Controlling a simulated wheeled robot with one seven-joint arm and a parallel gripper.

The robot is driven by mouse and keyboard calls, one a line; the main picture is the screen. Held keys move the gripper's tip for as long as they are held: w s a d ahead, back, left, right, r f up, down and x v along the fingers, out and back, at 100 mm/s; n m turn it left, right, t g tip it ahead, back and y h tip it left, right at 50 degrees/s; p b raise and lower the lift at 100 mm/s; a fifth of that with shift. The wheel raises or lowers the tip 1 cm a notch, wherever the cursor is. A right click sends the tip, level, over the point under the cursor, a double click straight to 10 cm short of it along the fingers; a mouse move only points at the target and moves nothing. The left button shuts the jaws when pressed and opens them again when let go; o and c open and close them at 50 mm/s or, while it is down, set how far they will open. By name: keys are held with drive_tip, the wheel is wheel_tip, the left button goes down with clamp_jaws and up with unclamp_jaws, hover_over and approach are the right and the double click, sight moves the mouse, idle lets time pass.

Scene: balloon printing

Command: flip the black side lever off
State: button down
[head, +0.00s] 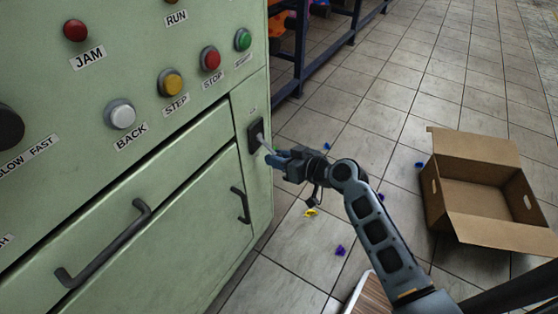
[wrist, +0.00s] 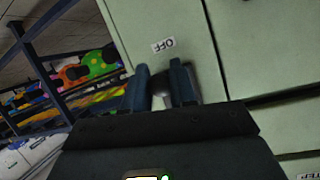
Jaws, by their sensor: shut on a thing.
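The side lever has a black plate (head: 254,137) on the narrow right face of the green machine. A light grey handle (head: 262,142) sticks out of the plate toward my gripper. My gripper (head: 274,157) is at the end of this handle, with its dark blue fingers around it. In the wrist view, my gripper (wrist: 163,88) has a finger on each side of the grey handle end (wrist: 160,101). Most of the lever is hidden there by the fingers and gripper body. A white OFF label (wrist: 163,45) is on the green panel beyond the fingertips.
The green machine front (head: 190,175) has several buttons, a long drawer handle (head: 105,245) and a smaller handle (head: 241,205) below the lever. An open cardboard box (head: 480,190) stands on the tiled floor at right. Small coloured pieces lie scattered between. A blue rack (head: 345,38) stands behind.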

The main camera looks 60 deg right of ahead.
drive_tip(key=c, duration=1)
unclamp_jaws()
drive_tip(key=shift+p+v, duration=0.3)
drive_tip(key=shift+v, duration=3.6)
